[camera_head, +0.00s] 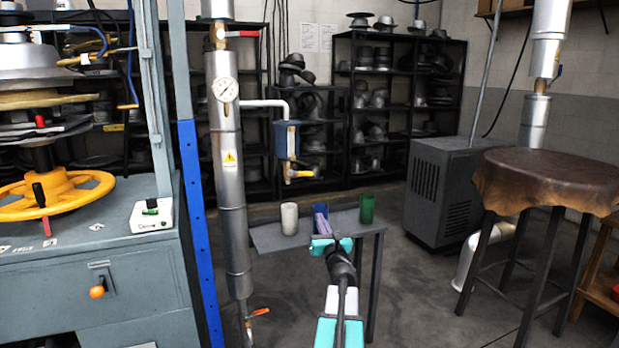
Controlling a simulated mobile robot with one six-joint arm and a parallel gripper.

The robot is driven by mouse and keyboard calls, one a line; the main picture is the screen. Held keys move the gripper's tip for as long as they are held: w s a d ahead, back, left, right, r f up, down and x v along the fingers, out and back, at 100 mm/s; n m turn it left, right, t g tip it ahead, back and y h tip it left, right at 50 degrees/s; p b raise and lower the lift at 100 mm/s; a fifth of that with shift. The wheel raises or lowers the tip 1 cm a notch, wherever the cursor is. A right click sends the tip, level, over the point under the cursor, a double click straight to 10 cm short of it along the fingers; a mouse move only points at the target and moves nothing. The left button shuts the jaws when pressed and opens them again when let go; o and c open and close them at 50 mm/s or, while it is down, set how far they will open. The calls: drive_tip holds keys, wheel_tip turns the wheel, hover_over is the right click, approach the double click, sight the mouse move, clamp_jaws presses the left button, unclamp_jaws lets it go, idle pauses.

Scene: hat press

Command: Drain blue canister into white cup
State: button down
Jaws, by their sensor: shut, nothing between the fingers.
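The blue canister (286,140) hangs from a bent white pipe beside the tall metal column. Below it is a tap with a yellow lever (300,173). The white cup (289,218) stands upright on the left part of a small grey table (268,239), roughly below the tap. Its inside cannot be seen clearly. My gripper (331,244), with teal parts, is shut and empty at the table's front, right of the white cup and lower in the picture than the tap. It appears clear of the white cup.
A blue-purple cup (321,211) is partly hidden behind my gripper, and a green cup (367,209) stands at the table's right end. The column (229,180) with a gauge (225,90) rises at left. A leather-topped stand (548,180) is at right.

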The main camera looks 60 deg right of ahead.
sight(303, 173)
drive_tip(key=shift+n+t+y, duration=0.5)
drive_tip(key=shift+t+y, duration=0.4)
drive_tip(key=r, duration=0.1)
drive_tip(key=a+r+p, duration=0.1)
drive_tip(key=w+r, duration=0.1)
drive_tip(key=shift+a+r, duration=0.25)
drive_tip(key=shift+r, duration=0.15)
drive_tip(key=shift+w+d, duration=0.1)
drive_tip(key=shift+d, duration=0.05)
drive_tip(key=w+d+r, duration=0.6)
drive_tip(key=w, duration=0.1)
drive_tip(key=shift+r, duration=0.2)
drive_tip(key=shift+w, duration=0.1)
